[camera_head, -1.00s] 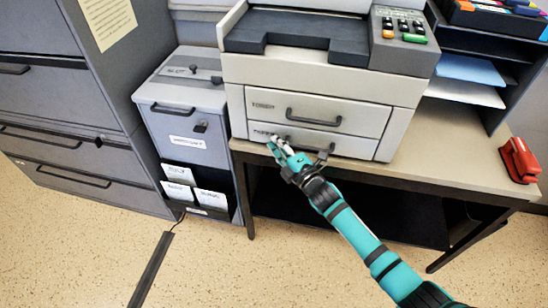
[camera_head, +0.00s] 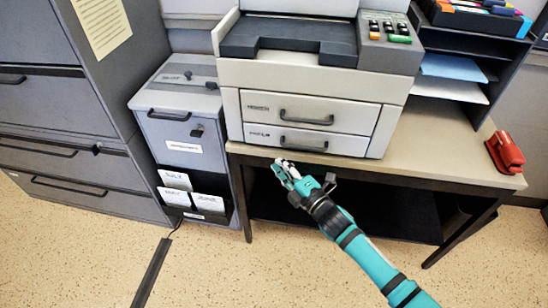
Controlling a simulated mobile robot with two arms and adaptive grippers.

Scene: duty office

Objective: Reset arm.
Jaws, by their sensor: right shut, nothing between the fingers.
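My right arm, teal with black bands, comes in from the lower right. Its gripper (camera_head: 284,170) is shut and empty. In the picture it lies just below the lower drawer of the printer (camera_head: 310,75), over the front edge of the table, and appears apart from the drawer handle. Both printer drawers look closed. My left gripper does not show.
The table (camera_head: 440,135) carries the printer, a red stapler-like object (camera_head: 505,152) and a dark paper organiser (camera_head: 490,60). A grey shredder-like cabinet (camera_head: 185,125) and a filing cabinet (camera_head: 60,130) stand at left. Speckled floor (camera_head: 250,270) is clear in front, except a dark cable strip (camera_head: 152,272).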

